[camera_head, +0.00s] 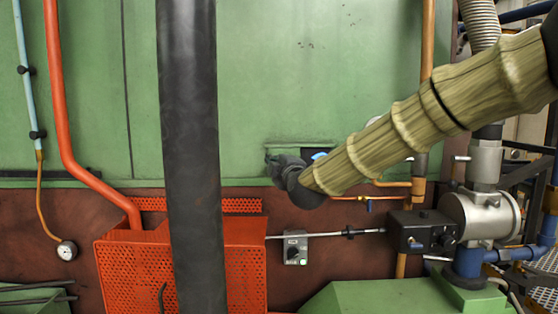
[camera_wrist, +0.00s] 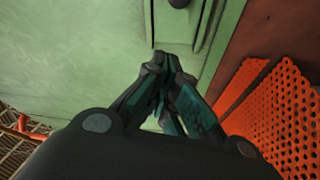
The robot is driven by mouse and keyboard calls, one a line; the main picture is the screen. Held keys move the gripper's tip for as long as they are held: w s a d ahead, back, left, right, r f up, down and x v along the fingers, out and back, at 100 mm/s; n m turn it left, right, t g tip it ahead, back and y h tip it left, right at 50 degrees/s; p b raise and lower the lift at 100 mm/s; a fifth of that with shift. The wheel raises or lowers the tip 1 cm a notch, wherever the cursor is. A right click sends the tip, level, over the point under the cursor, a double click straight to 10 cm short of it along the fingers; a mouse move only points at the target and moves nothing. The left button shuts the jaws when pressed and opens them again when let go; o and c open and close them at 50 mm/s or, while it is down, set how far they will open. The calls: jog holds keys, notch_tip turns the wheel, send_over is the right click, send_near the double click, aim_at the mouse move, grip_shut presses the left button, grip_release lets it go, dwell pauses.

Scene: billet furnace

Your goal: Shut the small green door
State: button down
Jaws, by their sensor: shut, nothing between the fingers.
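My gripper (camera_head: 273,162) is shut and empty, in front of the lower edge of the large green furnace wall. Its closed fingertips (camera_wrist: 164,60) show in the wrist view against green metal. A small green framed part (camera_head: 292,142) sits low on the wall just above my gripper, with a dark gap to its right; this may be the small green door. Most of it is hidden behind my gripper and sleeved arm, so I cannot tell how far open it is. In the wrist view a green raised strip (camera_wrist: 182,32) with dark edges lies just beyond the fingertips; contact is unclear.
A red perforated guard (camera_head: 245,262) stands below left and also shows right in the wrist view (camera_wrist: 275,110). A black control box (camera_head: 422,232) and metal piping lie to the right.

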aim_at(276, 154)
jog(key=shift+w+d+p, duration=0.2)
jog(key=shift+w+p, duration=0.65)
jog(key=shift+w, duration=0.2)
jog(key=shift+w+d+p, duration=0.25)
jog(key=shift+w+p, duration=0.65)
jog(key=shift+w, duration=0.2)
jog(key=shift+w+d+p, duration=0.2)
jog(key=shift+w+p, duration=0.65)
jog(key=shift+w, duration=0.2)
jog(key=shift+d+f, duration=0.15)
jog(key=shift+f, duration=0.1)
jog(key=shift+d, duration=0.1)
jog(key=shift+f+b, duration=0.15)
jog(key=shift+b, duration=0.15)
